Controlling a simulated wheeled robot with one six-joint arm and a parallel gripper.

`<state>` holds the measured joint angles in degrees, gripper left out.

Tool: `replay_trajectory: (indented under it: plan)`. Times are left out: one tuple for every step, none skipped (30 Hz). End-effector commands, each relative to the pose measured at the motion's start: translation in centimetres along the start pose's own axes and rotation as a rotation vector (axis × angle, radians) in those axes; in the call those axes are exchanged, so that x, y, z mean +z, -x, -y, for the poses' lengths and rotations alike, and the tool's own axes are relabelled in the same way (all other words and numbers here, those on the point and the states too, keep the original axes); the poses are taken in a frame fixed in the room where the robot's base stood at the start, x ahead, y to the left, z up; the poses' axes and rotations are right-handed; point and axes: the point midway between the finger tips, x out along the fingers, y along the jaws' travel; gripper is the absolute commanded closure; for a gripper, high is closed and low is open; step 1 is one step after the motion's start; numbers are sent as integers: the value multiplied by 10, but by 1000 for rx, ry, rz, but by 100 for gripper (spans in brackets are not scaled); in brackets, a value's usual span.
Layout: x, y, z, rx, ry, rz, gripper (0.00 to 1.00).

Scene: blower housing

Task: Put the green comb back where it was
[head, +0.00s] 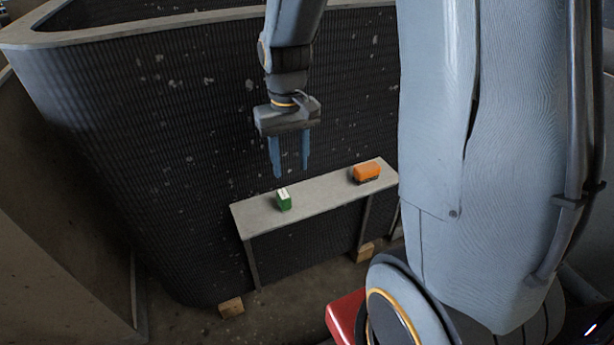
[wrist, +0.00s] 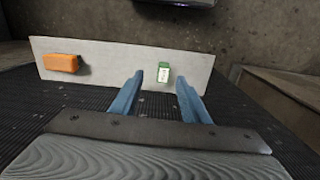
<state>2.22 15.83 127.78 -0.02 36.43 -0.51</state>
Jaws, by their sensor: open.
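A small green and white block-like thing, which I take for the green comb (head: 284,199), sits on a narrow grey table (head: 320,194) near its left end. It also shows in the wrist view (wrist: 163,73), a little beyond and between the fingertips. Its comb shape cannot be made out. My gripper (head: 291,173) hangs above the table with its blue fingers pointing down. It is open and empty, above and apart from the green thing. Both fingers also show in the wrist view (wrist: 160,78).
An orange block-like thing (head: 366,173) with a dark base sits near the table's right end. A tall dark ribbed wall (head: 170,130) stands right behind the table. Small wooden blocks (head: 231,307) lie on the floor near the table legs. The tabletop between the two things is clear.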

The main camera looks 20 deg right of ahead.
Motion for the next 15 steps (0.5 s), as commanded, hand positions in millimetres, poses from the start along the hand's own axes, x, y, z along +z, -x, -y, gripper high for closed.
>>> replay_trajectory:
  plan:
    - [18,9,-8,0,-19,-3,58]
    - [30,13,-13,0,-30,-3,58]
    - [45,17,-18,1,-45,-3,58]
    - [57,20,-21,1,-55,-3,58]
    - [68,23,-25,1,-66,-3,58]
    - [82,26,-28,1,-78,-3,58]
    - [92,27,-30,1,-87,-3,58]
    - [101,29,-32,1,-95,-3,58]
    - [111,30,-34,1,-104,-3,58]
    - [119,30,-35,1,-109,-2,58]
    - [124,31,-35,1,-115,-2,58]
    - [131,31,-34,1,-121,-1,58]
    - [134,31,-34,1,-124,-1,58]
    - [136,31,-34,1,-126,-1,58]
    - [139,31,-34,1,-128,0,58]
